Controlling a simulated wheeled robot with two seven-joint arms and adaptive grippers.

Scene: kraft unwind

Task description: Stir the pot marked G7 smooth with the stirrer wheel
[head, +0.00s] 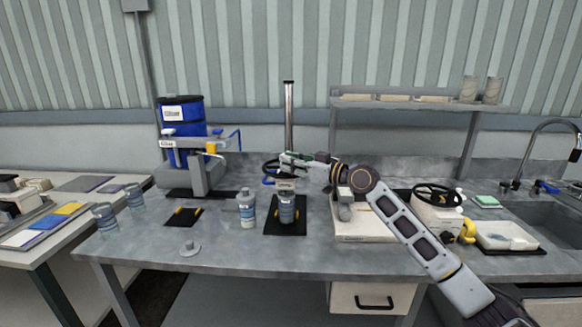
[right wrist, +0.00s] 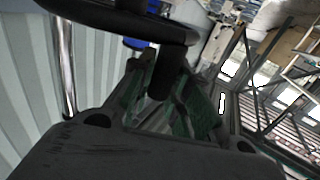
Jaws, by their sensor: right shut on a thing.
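The stirrer stand has a tall metal post (head: 289,110). Its dark stirrer wheel (head: 270,167) is partly hidden behind my right gripper (head: 284,158). In the right wrist view the black wheel rim (right wrist: 100,18) crosses the top, and its dark handle (right wrist: 170,75) stands between the green-lined fingers, which are shut on it. A blue-grey pot (head: 287,210) stands upright on the dark base under the stirrer head. A similar lidded pot (head: 247,210) stands just left of it. I cannot read the marks on either pot. My left gripper is not in view.
A blue drum (head: 183,112) with a dispenser stands at the back left, before it a black pad (head: 184,217). A white machine with a black handwheel (head: 438,195) and a white tray (head: 505,236) are at the right. The front table edge is mostly clear.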

